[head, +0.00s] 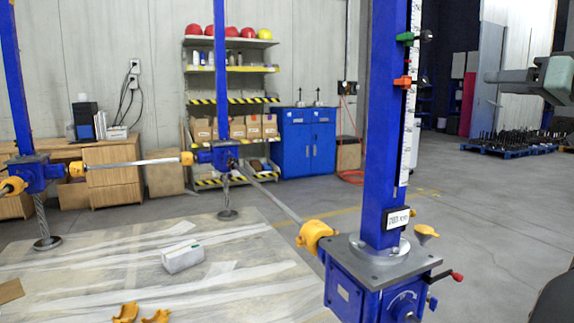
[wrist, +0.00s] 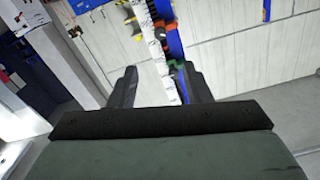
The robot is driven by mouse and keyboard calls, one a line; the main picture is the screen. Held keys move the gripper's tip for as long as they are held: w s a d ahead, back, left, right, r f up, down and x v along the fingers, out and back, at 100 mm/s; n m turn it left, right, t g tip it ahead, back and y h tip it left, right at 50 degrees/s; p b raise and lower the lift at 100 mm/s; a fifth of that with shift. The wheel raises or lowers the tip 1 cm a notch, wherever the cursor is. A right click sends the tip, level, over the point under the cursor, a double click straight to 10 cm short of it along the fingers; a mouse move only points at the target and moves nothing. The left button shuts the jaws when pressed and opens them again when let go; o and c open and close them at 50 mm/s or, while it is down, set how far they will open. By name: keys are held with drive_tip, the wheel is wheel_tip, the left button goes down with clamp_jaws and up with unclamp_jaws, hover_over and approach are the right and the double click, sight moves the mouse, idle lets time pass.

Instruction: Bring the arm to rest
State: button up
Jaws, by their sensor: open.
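A green clamp (head: 406,37) and an orange clamp (head: 403,82) sit on the column near the scale. The wrist view shows the scale (wrist: 158,48) tilted between the fingers, with the orange clamp (wrist: 164,33) farther up. In the head view my gripper stands clear of the column.
The jack's blue gearbox (head: 368,288) has a red-knobbed crank (head: 456,276). A shaft (head: 275,198) with yellow guards links it to another jack. A blue cabinet (head: 306,140) and a shelf (head: 232,70) stand behind. The floor right of the column is clear; a loaded pallet (head: 508,148) lies beyond.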

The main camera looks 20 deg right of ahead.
drive_tip(key=w+a+f+m+g+y+p, duration=0.1)
drive_tip(key=w+a+f+g+p, duration=0.3)
drive_tip(key=a, duration=0.3)
drive_tip(key=w+a+f+m+g+y+p, duration=0.1)
drive_tip(key=w+a+f+m+g+p, duration=0.1)
drive_tip(key=w+a+f+p, duration=0.45)
drive_tip(key=s+a+f+g+p, duration=0.1)
drive_tip(key=a+f+g+p, duration=0.15)
drive_tip(key=a, duration=0.35)
drive_tip(key=s+a+f+g+p, duration=0.1)
drive_tip(key=a+f+g+p, duration=0.15)
drive_tip(key=a, duration=0.35)
drive_tip(key=s+a+f+n+g+h+p, duration=0.2)
drive_tip(key=s+a+f+p, duration=0.4)
drive_tip(key=s, duration=0.4)
drive_tip(key=s+a+f+n+g+h+p, duration=0.2)
drive_tip(key=s+a+f+g+p, duration=0.2)
drive_tip(key=s, duration=0.6)
drive_tip(key=a+f+p, duration=0.1)
drive_tip(key=a+f, duration=0.1)
drive_tip(key=a, duration=0.1)
drive_tip(key=shift+f+h+p, duration=0.3)
drive_tip(key=shift+p, duration=0.1)
